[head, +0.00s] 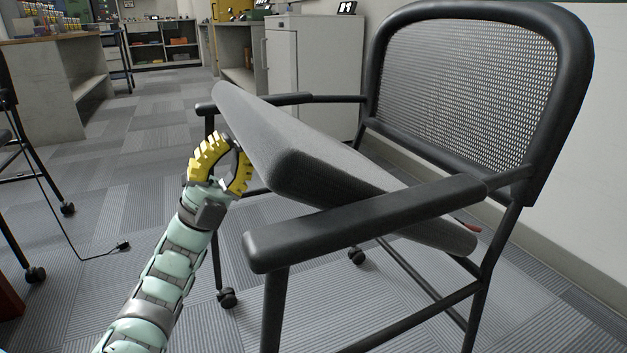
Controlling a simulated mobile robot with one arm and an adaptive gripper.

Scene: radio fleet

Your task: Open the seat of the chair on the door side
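A black-framed chair with a mesh back (470,80) stands at the right. Its grey padded seat (300,140) is tilted, with the left edge high and the right edge low near the back of the frame. The near armrest (365,220) crosses in front of the seat. My gripper (234,165), with yellow ribbed fingers, is at the seat's raised left edge, below its upper corner. The fingers are curved and apart at the base. Their tips lie close to the seat edge, and I cannot tell whether they touch or hold it.
A light wall (590,150) runs close behind the chair at right. A white cabinet (315,65) stands behind it. At left are a desk (50,75), another chair's caster (36,274) and a black cable (60,225) on the carpet. The middle-left floor is otherwise clear.

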